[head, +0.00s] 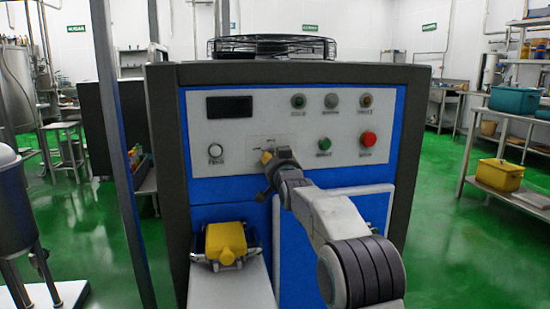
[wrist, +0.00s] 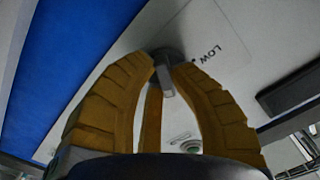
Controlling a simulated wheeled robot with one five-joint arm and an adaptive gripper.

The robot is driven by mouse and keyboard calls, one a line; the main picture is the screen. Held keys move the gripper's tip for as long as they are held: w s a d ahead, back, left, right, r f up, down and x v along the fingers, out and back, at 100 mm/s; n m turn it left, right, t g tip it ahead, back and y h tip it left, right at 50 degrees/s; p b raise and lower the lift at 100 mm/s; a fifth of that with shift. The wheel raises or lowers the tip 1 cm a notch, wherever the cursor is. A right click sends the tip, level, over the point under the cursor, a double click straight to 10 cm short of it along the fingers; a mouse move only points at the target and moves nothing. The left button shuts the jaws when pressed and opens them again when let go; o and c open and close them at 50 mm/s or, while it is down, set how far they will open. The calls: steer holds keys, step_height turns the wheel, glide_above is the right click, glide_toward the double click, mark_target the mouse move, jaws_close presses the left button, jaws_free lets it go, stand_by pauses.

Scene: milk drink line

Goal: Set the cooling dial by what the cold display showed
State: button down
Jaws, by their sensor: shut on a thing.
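The cooling unit (head: 280,185) is a cabinet with a blue front and a pale control panel straight ahead. Its dark rectangular display (head: 229,106) is at the panel's upper left, with no readable figures. My gripper (head: 267,158) reaches the lower middle of the panel. In the wrist view, its yellow fingers (wrist: 168,72) are closed around the grey dial (wrist: 165,58), touching it from both sides. The word LOW is printed beside the dial. The fingers hide part of the dial, and I cannot tell its exact setting. In the head view the gripper covers the dial.
A red button (head: 368,139) and a green button (head: 324,144) are right of my gripper; a white button (head: 215,151) is left. Several small lamps line the panel's top. A steel tank (head: 14,215) stands left. A shelf with a yellow bin (head: 500,174) is right. Green floor there is clear.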

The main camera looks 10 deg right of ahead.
steer(key=m, duration=0.5)
steer(key=shift+a+m, duration=0.15)
steer(key=shift+m, duration=0.25)
stand_by(0.4)
steer(key=c, duration=1.1)
jaws_free()
steer(key=s, duration=1.2)
